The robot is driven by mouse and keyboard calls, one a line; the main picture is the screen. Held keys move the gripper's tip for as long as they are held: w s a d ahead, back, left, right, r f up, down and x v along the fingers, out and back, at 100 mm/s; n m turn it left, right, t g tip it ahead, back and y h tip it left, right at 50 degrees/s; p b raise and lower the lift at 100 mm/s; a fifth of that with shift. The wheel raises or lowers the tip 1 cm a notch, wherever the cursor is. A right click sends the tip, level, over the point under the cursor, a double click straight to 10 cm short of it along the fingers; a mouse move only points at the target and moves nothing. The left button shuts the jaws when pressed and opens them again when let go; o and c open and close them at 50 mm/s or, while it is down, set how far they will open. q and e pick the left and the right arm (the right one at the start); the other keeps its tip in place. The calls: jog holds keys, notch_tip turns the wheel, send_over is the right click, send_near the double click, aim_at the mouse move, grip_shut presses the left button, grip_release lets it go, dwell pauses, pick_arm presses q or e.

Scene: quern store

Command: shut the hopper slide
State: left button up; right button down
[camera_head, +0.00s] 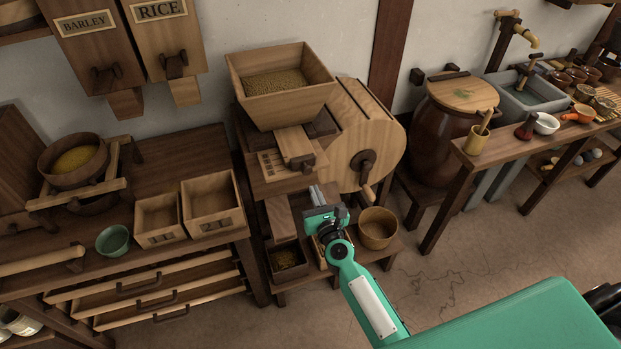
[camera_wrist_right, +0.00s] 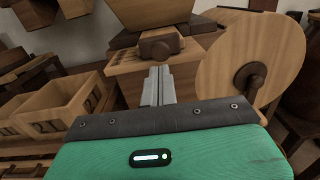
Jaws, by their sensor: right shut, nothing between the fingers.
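The wooden hopper (camera_head: 275,85), holding grain, sits on the mill at the back centre. Its pale slide (camera_head: 295,142) sticks out toward me from under the hopper, over a slotted board. In the right wrist view a dark knob (camera_wrist_right: 160,42) shows on the slide's front, just beyond the fingertips. My right gripper (camera_head: 318,195) is shut and empty, in front of and below the slide; in the wrist view its fingers (camera_wrist_right: 159,84) point at the knob. Whether they touch it is unclear. My left gripper is not in view.
The round mill housing (camera_head: 372,135) with its crank stands right of the slide. A wooden bowl (camera_head: 378,228) and a small grain box (camera_head: 288,262) are on the low shelf below. Open boxes (camera_head: 212,205) are on the left bench.

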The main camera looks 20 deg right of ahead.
aim_at(307, 172)
jog(key=shift+w+p, duration=0.3)
jog(key=shift+w, duration=2.2)
jog(key=w+b, duration=0.2)
jog(key=w, duration=0.3)
jog(key=shift+w+a, duration=0.1)
jog(key=shift+w, duration=0.05)
jog(key=shift+r, duration=0.4)
